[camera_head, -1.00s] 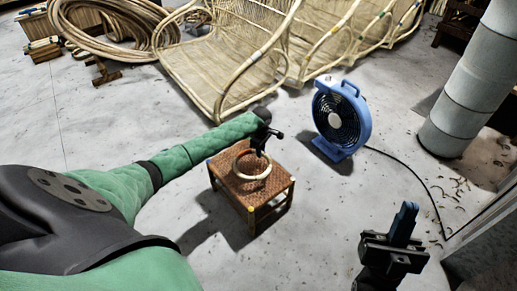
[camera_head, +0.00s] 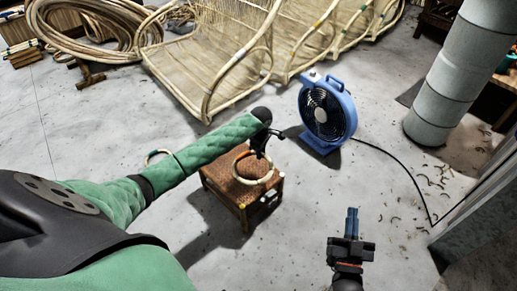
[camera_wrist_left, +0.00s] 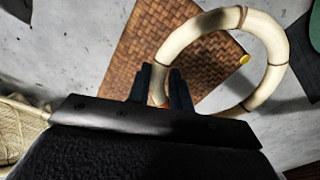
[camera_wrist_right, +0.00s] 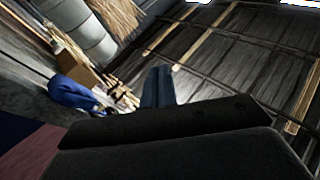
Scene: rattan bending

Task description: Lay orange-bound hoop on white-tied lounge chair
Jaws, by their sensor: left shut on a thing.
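My left gripper (camera_head: 259,146) is above the small woven stool (camera_head: 222,185), shut on the rim of a pale rattan hoop (camera_head: 238,161). In the left wrist view the hoop (camera_wrist_left: 277,75) extends to the right of the fingers (camera_wrist_left: 160,85). Rattan lounge chairs (camera_head: 190,75) stand in a row at the back. Small coloured ties show on them; I cannot tell which is white-tied. My right gripper (camera_head: 352,222) is shut and empty over the floor at lower right.
A blue fan (camera_head: 327,112) stands right of the stool, its cable running to the right. A grey column (camera_head: 440,85) is at right. Rattan coils (camera_head: 95,30) are at back left.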

